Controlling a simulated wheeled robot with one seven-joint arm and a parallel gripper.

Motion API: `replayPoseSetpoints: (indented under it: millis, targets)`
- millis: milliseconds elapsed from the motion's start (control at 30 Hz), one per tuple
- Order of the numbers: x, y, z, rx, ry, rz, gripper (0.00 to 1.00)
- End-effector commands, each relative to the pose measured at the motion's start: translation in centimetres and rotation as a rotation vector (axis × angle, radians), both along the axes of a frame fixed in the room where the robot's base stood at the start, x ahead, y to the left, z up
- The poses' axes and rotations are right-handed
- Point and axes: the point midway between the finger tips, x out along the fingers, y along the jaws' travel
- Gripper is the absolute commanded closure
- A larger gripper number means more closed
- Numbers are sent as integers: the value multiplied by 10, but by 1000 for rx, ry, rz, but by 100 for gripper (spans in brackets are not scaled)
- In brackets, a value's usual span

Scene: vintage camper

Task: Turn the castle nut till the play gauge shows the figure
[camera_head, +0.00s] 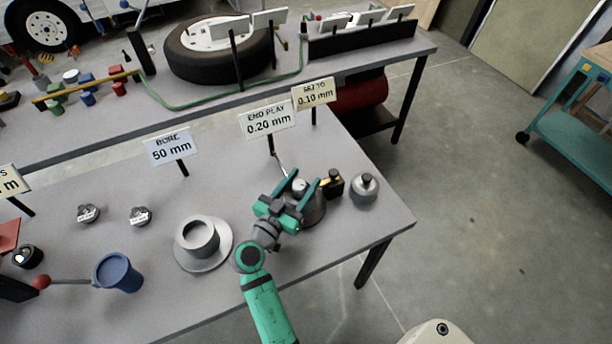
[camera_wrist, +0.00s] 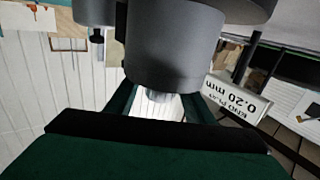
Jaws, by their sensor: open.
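The end play sign (camera_head: 267,120) reads 0.20 mm, and the sign beside it (camera_head: 313,94) reads "SET TO 0.10 mm". The end play sign also shows upside down in the wrist view (camera_wrist: 236,97). My gripper (camera_head: 304,178) is open over a dark grey hub (camera_head: 315,212) near the table's right end. A small light grey top piece (camera_head: 299,186), perhaps the castle nut, shows between the fingers. In the wrist view a large grey cylinder (camera_wrist: 172,50) fills the upper middle, with a narrower end between the fingers. I cannot tell whether the fingers touch it.
A black block with a yellow top (camera_head: 332,185) and a grey knobbed weight (camera_head: 365,189) stand close right of the hub. A grey flanged sleeve (camera_head: 202,245) and blue cup (camera_head: 119,273) stand to the left. The "BORE 50 mm" sign (camera_head: 171,146) stands behind them.

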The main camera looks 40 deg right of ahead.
Motion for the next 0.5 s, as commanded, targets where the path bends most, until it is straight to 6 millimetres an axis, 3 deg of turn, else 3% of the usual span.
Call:
replayPoseSetpoints:
  millis: [200,500]
  targets:
    - [8,-18,0,0,0,0,52]
    - [9,-21,0,0,0,2,52]
